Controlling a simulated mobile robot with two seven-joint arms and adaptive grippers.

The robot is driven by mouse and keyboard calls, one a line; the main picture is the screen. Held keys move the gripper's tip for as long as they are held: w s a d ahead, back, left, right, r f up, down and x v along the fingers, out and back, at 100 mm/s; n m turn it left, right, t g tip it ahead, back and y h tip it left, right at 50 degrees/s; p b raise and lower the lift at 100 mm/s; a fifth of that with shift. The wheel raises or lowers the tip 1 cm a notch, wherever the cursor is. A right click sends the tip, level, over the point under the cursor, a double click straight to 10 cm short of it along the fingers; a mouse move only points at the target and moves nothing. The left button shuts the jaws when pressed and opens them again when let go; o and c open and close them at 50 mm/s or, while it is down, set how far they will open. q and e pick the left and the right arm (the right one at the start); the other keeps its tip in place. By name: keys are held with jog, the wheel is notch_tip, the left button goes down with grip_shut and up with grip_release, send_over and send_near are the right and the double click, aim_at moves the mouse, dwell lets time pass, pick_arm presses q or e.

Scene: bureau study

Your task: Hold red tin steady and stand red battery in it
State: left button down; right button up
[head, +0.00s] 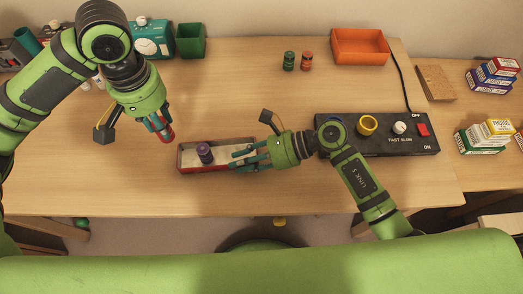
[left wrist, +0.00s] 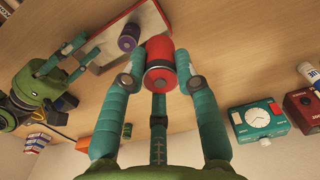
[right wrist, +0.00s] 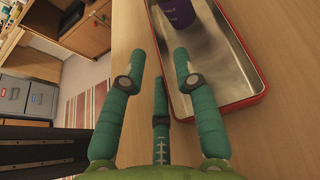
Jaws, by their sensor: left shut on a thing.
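The red tin (head: 187,169) is a shallow open tray with red walls lying on the desk. A purple battery (head: 204,152) stands upright inside it. My left gripper (head: 163,127) is shut on the red battery (head: 169,137) and holds it tilted in the air, left of the tin. The red battery also shows between the fingers in the left wrist view (left wrist: 160,62). My right gripper (head: 238,161) is at the tin's right part. In the right wrist view its fingers (right wrist: 159,72) are apart with nothing gripped, one overlapping the tin (right wrist: 236,98), the other over bare desk.
A black control box (head: 432,146) with knobs and a red switch stands right of the tin, behind my right arm. Green (head: 289,61) and orange (head: 307,61) batteries stand at the back near an orange tray (head: 345,61).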

aim_at(218, 156)
pick_arm(q)
jog(key=shift+r, duration=0.25)
pick_arm(e)
jog(key=shift+x, duration=1.3)
grip_shut()
